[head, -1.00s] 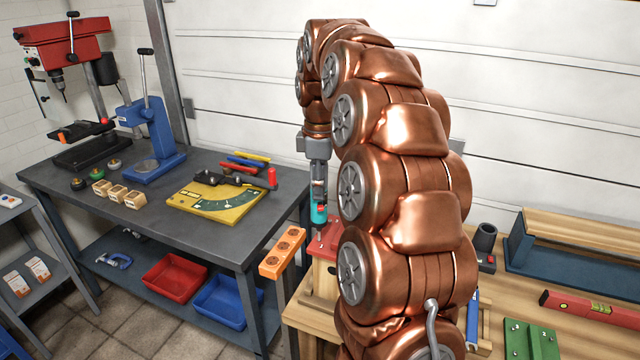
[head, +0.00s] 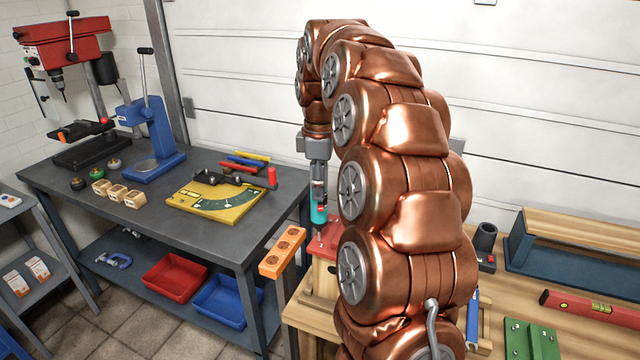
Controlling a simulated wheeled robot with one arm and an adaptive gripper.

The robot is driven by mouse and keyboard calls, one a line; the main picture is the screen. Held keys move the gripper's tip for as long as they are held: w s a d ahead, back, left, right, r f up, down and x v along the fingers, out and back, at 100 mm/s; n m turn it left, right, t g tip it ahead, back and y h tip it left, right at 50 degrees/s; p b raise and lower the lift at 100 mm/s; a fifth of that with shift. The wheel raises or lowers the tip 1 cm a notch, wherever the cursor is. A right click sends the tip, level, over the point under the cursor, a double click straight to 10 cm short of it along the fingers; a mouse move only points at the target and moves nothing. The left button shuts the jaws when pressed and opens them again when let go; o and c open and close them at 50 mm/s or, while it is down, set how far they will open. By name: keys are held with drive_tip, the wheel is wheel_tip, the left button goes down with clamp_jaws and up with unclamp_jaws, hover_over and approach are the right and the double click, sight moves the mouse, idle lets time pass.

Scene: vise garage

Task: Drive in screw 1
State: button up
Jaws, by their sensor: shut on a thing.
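My gripper (head: 318,190) points straight down, left of my copper arm links. It is shut on a screwdriver with a teal handle (head: 319,214), held upright. My arm hides much of the red part's right side.
A grey table (head: 150,222) at left holds a yellow angle jig (head: 216,198) and a blue press (head: 150,140). A green plate (head: 530,340) and red level (head: 590,306) lie on the wooden bench (head: 500,290).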

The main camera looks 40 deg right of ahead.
drive_tip(key=shift+r+p, duration=1.65)
drive_tip(key=shift+r, duration=1.85)
